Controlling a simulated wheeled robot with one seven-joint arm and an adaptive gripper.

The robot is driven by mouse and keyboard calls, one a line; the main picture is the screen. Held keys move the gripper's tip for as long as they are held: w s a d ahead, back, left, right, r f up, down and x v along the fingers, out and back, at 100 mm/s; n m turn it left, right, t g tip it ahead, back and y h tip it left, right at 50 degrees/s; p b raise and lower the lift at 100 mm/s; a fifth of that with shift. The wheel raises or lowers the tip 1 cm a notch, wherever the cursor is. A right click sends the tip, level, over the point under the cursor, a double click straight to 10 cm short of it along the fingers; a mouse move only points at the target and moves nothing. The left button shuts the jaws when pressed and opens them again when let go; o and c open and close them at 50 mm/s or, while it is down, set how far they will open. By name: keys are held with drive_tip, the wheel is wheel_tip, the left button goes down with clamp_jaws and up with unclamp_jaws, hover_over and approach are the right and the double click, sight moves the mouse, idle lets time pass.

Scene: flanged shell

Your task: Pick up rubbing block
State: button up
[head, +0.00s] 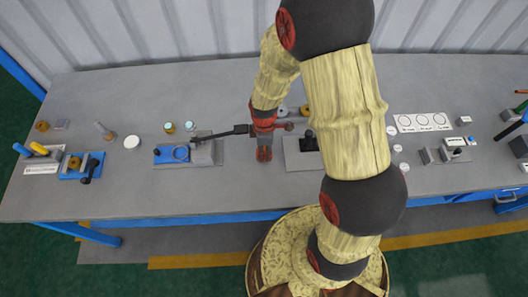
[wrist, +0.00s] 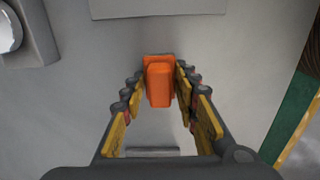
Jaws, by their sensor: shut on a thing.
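The rubbing block seems to be the orange block (wrist: 160,84) in the wrist view, a small piece with a wider far end. My gripper (wrist: 160,74) is shut on it, with a fingertip on each side. The block is over the grey bench top; whether it touches the surface I cannot tell.
A blue fixture (head: 172,153) with a long dark lever stands left of my gripper. A grey plate with a black knob (head: 308,142) is close on the right. A white card with circles (head: 422,122) lies farther right. The bench front (head: 225,200) is clear.

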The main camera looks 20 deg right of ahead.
clamp_jaws()
drive_tip(key=shift+r, duration=0.6)
wheel_tip(320, 180, up, 3)
drive_tip(key=shift+s+f+p, duration=0.1)
drive_tip(key=shift+s+p, duration=0.05)
drive_tip(key=shift+p, duration=0.4)
drive_tip(key=s+r+p, duration=0.2)
drive_tip(key=s+r, duration=0.7)
drive_tip(key=s, duration=0.4)
drive_tip(key=shift+s, duration=0.35)
